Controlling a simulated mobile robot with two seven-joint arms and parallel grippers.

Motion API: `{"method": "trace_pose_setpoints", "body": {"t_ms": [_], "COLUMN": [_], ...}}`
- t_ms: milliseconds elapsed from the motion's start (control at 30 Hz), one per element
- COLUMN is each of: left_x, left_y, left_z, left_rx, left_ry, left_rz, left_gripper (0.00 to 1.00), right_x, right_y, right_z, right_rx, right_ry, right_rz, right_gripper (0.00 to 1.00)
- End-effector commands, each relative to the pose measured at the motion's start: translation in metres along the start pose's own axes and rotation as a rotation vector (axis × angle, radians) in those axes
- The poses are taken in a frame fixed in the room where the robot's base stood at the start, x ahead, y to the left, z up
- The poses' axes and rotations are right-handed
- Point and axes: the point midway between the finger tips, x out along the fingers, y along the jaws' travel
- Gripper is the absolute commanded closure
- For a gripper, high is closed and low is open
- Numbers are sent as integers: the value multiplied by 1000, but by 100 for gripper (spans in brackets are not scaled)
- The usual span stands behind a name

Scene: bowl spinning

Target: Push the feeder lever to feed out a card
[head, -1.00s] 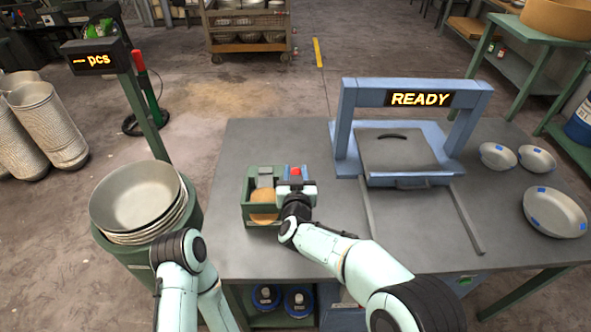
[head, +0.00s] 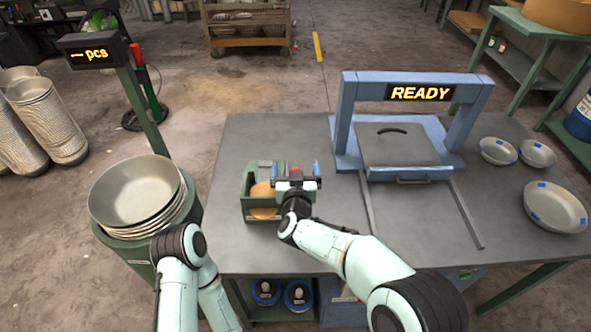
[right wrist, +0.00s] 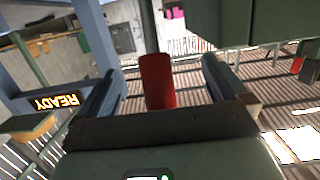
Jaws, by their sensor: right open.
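The card feeder is a small green box (head: 249,207) on the table, with a tan round piece (head: 263,212) inside it. A red lever (right wrist: 158,82) shows in the right wrist view, upright between my right gripper's two fingers, with gaps on both sides. Its red top (head: 295,170) is small in the head view. My right gripper (head: 298,170) is open, just right of the feeder, with its fingers either side of the lever; it also shows in the right wrist view (right wrist: 162,86). The lever's base is hidden. My left arm shows at lower left, but its gripper does not.
A blue press frame (head: 346,120) with a READY sign and a grey lid (head: 398,148) stands to the right, with rails running forward. Several bowls (head: 555,207) lie at far right. Stacked bowls (head: 135,190) stand at left. The table between feeder and press is clear.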

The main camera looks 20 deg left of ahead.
Motion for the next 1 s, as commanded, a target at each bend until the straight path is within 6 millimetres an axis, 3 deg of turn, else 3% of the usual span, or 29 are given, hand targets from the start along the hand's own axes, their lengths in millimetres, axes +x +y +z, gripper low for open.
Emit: {"method": "trace_pose_setpoints", "body": {"t_ms": [167, 700, 1000], "left_x": [4, 13, 14], "left_y": [-2, -5, -5], "left_z": [0, 1, 1], "left_rx": [0, -1, -2], "left_ry": [-2, -4, -5], "left_rz": [-1, -1, -2], "left_gripper": [57, 57, 57], "right_x": [-14, -89, -100], "right_y": [-1, 0, 0], "right_z": [0, 0, 0], "right_rx": [1, 0, 0], "right_ry": [1, 1, 1], "right_rz": [-1, -1, 0], "right_gripper": [0, 0, 0]}}
